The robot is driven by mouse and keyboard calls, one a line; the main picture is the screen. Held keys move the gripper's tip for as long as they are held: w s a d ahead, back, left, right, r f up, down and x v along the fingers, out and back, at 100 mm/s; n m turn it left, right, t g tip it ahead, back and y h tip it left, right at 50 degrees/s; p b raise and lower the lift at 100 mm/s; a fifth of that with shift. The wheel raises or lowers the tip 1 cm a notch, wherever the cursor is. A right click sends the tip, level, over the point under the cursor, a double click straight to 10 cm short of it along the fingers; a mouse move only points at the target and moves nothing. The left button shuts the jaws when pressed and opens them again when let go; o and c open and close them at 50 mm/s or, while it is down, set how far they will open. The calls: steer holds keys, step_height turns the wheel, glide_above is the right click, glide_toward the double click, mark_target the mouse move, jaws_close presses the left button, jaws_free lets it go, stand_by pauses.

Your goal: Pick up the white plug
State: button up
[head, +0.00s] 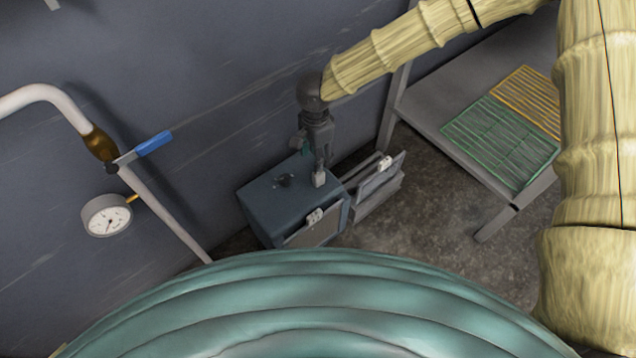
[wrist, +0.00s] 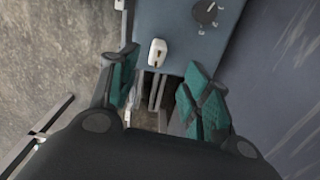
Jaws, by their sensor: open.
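The white plug (wrist: 157,52) is upright on the top of a blue-grey box (wrist: 160,18), close to its edge, in the wrist view. In the head view a small pale piece that looks like the plug (head: 319,180) shows just under my gripper (head: 313,158). My gripper, with green finger pads, also shows in the wrist view (wrist: 160,70). It is open and empty, its fingers pointing down at the box. In the wrist view the plug lies between the lines of the two fingers, slightly ahead of them; contact cannot be told.
A dark knob (head: 285,180) sits on the box top beside the plug. White fittings are on the box front (head: 315,216) and on a tilted panel (head: 384,163) at its right. A table with a green rack (head: 500,140) stands right. A pipe with a gauge (head: 107,215) is left.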

mark_target(318, 175)
steer(key=shift+f+b, duration=0.8)
steer(key=shift+f, duration=2)
steer(key=shift+d+f+b, duration=0.2)
steer(key=shift+f+b, duration=0.4)
steer(key=shift+f, duration=0.7)
steer(key=shift+d+f+b, duration=0.15)
steer(key=shift+f+b, duration=0.4)
steer(key=shift+f, duration=0.75)
steer(key=shift+c, duration=0.2)
jaws_close()
